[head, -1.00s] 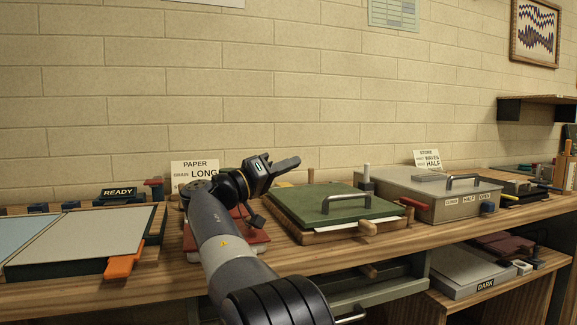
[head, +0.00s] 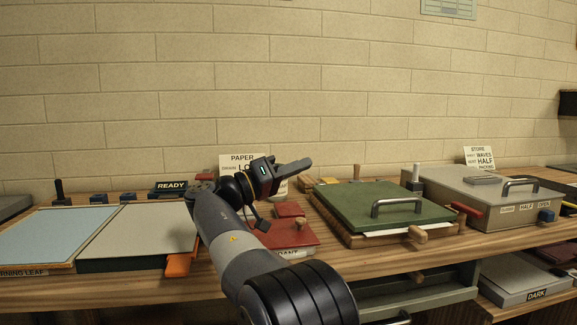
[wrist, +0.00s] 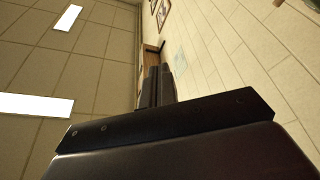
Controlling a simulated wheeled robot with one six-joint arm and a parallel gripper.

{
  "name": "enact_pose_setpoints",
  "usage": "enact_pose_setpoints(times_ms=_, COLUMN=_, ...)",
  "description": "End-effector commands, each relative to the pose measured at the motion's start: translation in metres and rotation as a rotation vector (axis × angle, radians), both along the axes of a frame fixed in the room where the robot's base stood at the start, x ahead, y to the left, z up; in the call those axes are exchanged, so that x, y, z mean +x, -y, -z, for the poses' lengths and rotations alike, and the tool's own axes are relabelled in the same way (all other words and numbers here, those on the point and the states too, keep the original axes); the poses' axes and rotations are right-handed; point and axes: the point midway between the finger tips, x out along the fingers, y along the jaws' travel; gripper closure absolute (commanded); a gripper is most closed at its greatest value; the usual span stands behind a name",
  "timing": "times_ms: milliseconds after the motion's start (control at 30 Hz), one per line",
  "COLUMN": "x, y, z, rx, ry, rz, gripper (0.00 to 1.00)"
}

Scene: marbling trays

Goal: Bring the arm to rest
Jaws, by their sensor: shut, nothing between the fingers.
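My gripper (head: 297,170) is raised above the bench in the head view, its shut fingers pointing right along the wall. Nothing is held between them. It is in front of the PAPER sign and above a red box-like piece (head: 284,233). In the wrist view the closed fingers (wrist: 156,86) point along the wall, with the ceiling and its lights at left. My arm bends up from the bottom middle of the head view and hides part of the bench.
A green-lidded tray (head: 370,205) with a metal handle stands right of the gripper. A grey lidded box (head: 480,197) is farther right. At left lie a pale blue tray (head: 45,237) and a grey-white tray (head: 140,230) with an orange tab. The PAPER sign (head: 230,165) stands behind the arm.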

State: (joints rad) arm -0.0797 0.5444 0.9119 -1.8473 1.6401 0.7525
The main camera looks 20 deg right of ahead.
Motion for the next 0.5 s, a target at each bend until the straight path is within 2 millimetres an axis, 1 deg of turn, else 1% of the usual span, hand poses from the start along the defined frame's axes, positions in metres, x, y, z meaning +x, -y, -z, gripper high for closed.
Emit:
enact_pose_setpoints(times_ms=333, x=0.0, y=0.0, z=0.001, rx=0.0, ry=0.0, rz=0.0, gripper=1.0)
enact_pose_setpoints(times_ms=433, x=-0.001, y=0.004, z=0.0, rx=0.001, ry=0.0, rz=0.001, gripper=1.0)
enact_pose_setpoints(times_ms=500, x=-0.003, y=0.011, z=-0.002, rx=0.001, ry=0.0, rz=0.002, gripper=1.0)
